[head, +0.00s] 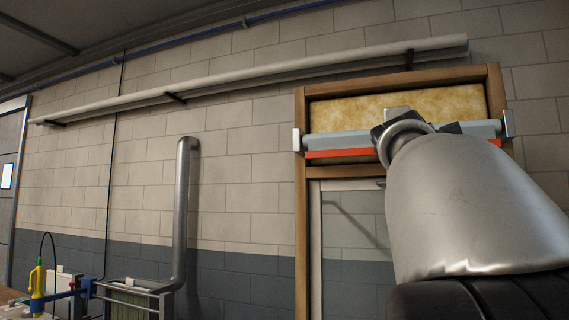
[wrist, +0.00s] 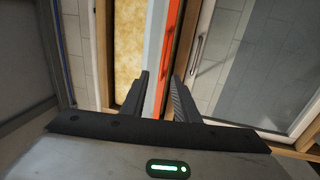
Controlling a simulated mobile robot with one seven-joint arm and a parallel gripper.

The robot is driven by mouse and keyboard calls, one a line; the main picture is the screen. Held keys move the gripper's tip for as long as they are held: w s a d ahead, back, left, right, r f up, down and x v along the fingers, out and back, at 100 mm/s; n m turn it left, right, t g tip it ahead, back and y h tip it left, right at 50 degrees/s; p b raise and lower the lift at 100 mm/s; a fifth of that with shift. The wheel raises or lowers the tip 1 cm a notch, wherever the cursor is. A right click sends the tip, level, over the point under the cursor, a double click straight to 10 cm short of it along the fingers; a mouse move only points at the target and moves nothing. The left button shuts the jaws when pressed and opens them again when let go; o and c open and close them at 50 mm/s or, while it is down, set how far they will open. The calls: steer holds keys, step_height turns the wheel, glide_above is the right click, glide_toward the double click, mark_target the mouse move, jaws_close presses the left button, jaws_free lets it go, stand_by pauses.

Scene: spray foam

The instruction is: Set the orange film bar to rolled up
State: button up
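The orange film bar (head: 338,154) is a flat strip just below a pale grey-blue roller (head: 345,139) across the upper part of the wooden frame. My arm covers its right part in the head view. In the wrist view the orange bar (wrist: 171,40) runs upright in the picture, beside the pale roller (wrist: 154,40). My gripper (wrist: 160,74) is open, with its two dark fingers apart and the orange bar showing in the gap. I cannot tell whether the fingertips reach around the bar or touch it. In the head view my wrist mostly hides the fingers.
Yellow foam (head: 345,109) fills the panel behind the roller. The wooden frame (head: 302,220) surrounds it, with a glazed pane (head: 350,230) below. A long pipe (head: 250,76) runs above along the block wall. A grey vertical duct (head: 182,215) and a bench with equipment stand at left.

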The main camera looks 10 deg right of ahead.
steer(key=shift+b+v, duration=0.8)
steer(key=shift+v, duration=0.1)
